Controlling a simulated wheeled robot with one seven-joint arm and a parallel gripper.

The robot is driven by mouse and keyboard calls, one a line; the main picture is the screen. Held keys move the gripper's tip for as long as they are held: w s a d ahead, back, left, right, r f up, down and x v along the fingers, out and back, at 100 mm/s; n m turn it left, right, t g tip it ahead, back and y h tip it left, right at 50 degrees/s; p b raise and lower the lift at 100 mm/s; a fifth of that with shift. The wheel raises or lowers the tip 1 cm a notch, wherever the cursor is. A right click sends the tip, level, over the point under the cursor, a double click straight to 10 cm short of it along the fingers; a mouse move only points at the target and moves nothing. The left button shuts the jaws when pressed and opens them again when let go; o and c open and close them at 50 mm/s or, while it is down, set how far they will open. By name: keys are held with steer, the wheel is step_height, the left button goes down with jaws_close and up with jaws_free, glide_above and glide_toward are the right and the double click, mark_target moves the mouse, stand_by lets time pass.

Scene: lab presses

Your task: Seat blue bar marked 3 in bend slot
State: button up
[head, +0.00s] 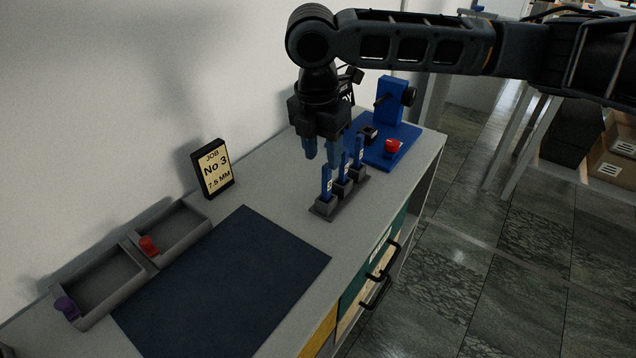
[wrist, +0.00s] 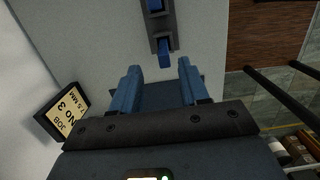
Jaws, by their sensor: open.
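Several small grey holders on a rack (head: 338,203) carry upright blue bars: a front bar (head: 326,182), a middle bar (head: 344,164) and a rear bar (head: 359,149). Each has a small white mark, too small to read surely, so I cannot tell which is 3. My gripper (head: 322,155) is open and empty, pointing down above and just behind the rack. In the wrist view, the nearest bar (wrist: 165,56) lies beyond the fingertips (wrist: 158,82), not between them. The blue bending press (head: 391,98) stands at the far end of the table; its slot cannot be made out.
A red button (head: 392,146) sits on the press base. A job sign (head: 213,168) reads "No 3, 7.5 MM". A dark mat (head: 225,285) lies clear on the table.

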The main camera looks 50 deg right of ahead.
mark_target(327, 178)
steer(key=shift+s+d+f+p, duration=0.1)
steer(key=shift+d+f+p, duration=0.1)
steer(key=shift+f, duration=1)
steer(key=shift+s+d+f+p, duration=0.15)
steer(key=shift+f+p, duration=0.1)
steer(key=shift+f, duration=0.9)
steer(key=shift+s+d+f+p, duration=0.1)
steer(key=shift+d+f+p, duration=0.1)
steer(key=shift+f, duration=1)
jaws_close()
